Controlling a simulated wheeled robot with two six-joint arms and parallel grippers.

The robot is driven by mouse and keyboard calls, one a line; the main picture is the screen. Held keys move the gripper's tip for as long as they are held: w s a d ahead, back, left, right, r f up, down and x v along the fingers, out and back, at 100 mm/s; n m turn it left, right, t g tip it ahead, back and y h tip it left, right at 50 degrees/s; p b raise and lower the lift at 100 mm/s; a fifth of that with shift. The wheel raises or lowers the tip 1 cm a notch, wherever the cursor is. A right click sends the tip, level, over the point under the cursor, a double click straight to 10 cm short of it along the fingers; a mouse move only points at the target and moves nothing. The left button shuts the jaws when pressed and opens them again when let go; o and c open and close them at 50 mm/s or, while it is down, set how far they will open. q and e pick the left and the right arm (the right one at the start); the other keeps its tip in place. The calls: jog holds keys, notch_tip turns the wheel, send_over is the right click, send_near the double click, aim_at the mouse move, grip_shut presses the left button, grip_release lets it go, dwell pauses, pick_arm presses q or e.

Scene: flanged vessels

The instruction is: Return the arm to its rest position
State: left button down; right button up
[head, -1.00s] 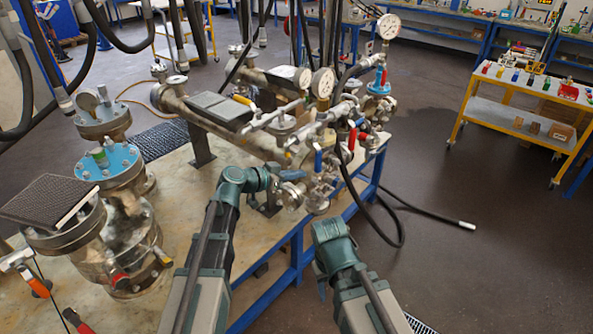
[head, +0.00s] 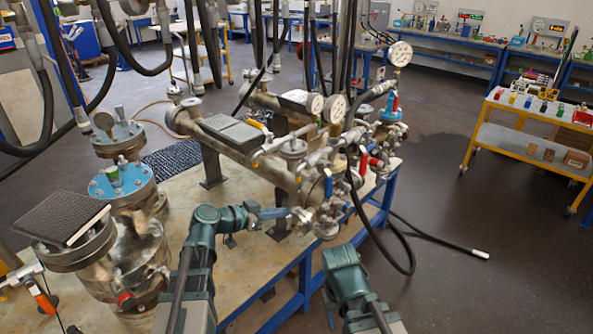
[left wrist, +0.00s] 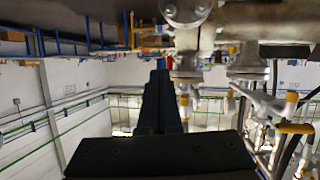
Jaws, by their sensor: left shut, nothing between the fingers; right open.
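My left arm reaches in from the lower left in the head view. Its gripper (head: 272,213) points right, shut and empty, in front of the valve manifold (head: 325,185). Whether it touches the manifold cannot be told from the head view. In the left wrist view the left gripper (left wrist: 160,78) shows as a dark, closed block with nothing in it, and metal pipework (left wrist: 240,25) is above and to its right. My right arm stands at the bottom centre. Only a dark edge of its gripper (head: 329,308) shows, pointing down; it is open, with its tips mostly hidden.
Flanged vessels (head: 130,245) stand at the left of the workbench. A dark textured plate (head: 62,217) lies on one. A black hose (head: 405,265) hangs over the bench's right edge to the floor. A yellow trolley (head: 520,150) stands right.

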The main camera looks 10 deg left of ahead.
pick_arm(q)
jog(key=s+d+f+n+g+y, duration=0.1)
jog(key=s+d+f+g+y, duration=0.3)
jog(key=s+d+f+g, duration=0.5)
jog(key=s+a+f+n+y, duration=0.1)
jog(key=s+f+n+y, duration=0.1)
jog(key=s+y, duration=0.2)
jog(key=s+a+f+n+y, duration=0.1)
jog(key=s+f+n+y, duration=0.1)
jog(key=s, duration=0.7)
jog(key=shift+a+f+g+y, duration=0.4)
jog(key=shift+f+y, duration=0.2)
jog(key=shift+y, duration=0.3)
jog(key=shift+d, duration=0.1)
